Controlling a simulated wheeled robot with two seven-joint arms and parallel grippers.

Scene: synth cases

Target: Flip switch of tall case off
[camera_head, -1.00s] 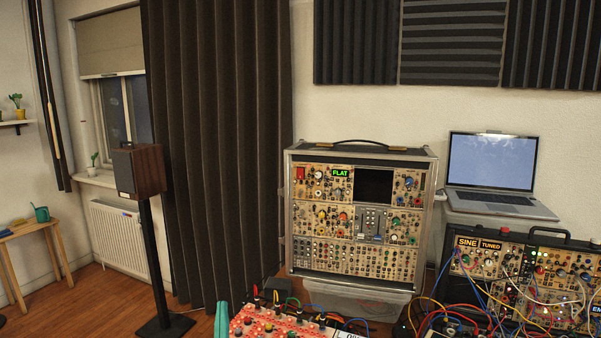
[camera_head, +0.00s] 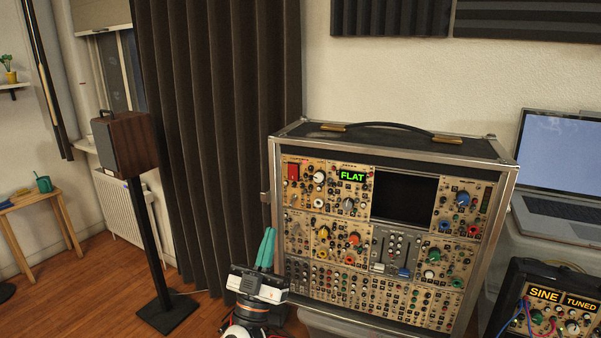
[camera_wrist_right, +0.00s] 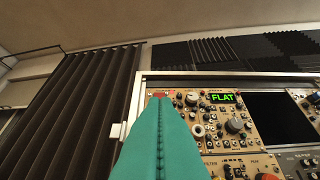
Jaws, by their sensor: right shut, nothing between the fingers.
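The tall case (camera_head: 298,140) stands upright in the middle of the head view, its silver-edged face full of knobs, sliders and a dark screen. A red switch (camera_head: 293,171) sits at the top left of its panel, left of a green FLAT label. In the right wrist view the red switch (camera_wrist_right: 160,96) shows just past the fingertips, partly hidden by them. My right gripper (camera_head: 266,232) has teal fingers, shut and empty, pointing up in front of the case's lower left edge. It fills the middle of the right wrist view (camera_wrist_right: 159,103). My left gripper is out of view.
A laptop (camera_head: 562,150) stands right of the tall case. A lower case (camera_head: 556,275) with SINE and TUNED labels and cables is at bottom right. A dark curtain (camera_head: 215,140) and a speaker (camera_head: 126,143) on a stand are to the left. Open floor lies between.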

